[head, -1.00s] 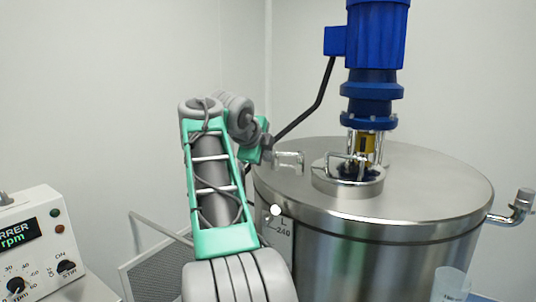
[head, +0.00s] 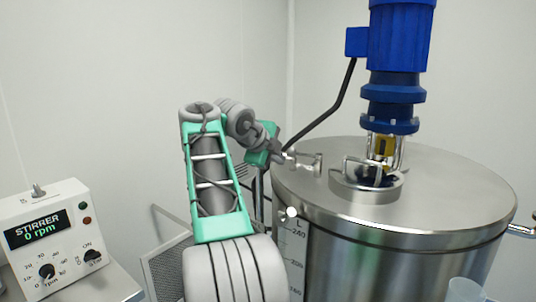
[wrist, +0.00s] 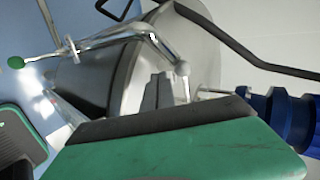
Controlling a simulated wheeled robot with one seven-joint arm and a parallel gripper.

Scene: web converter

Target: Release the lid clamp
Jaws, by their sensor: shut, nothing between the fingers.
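The steel vessel (head: 400,262) stands right of centre, its round lid (head: 450,180) on top. My gripper (head: 284,158) is at the lid's left edge in the head view; its fingers are small and partly hidden there, and they are shut and empty. A bright angled metal piece (head: 305,161) shows just beyond it, and I cannot tell whether they touch. A pale round knob (head: 292,212) shows at the rim below. In the wrist view, a bent metal rod (wrist: 110,40) with a green tip crosses near the vessel. I cannot tell which part is the clamp.
A blue motor (head: 395,60) and a ported collar (head: 365,195) rise from the lid. A black conduit (head: 322,110) runs behind my arm. A stirrer control box (head: 48,235) reading 0 rpm stands at the left. A pipe stub (head: 522,231) sticks out at right.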

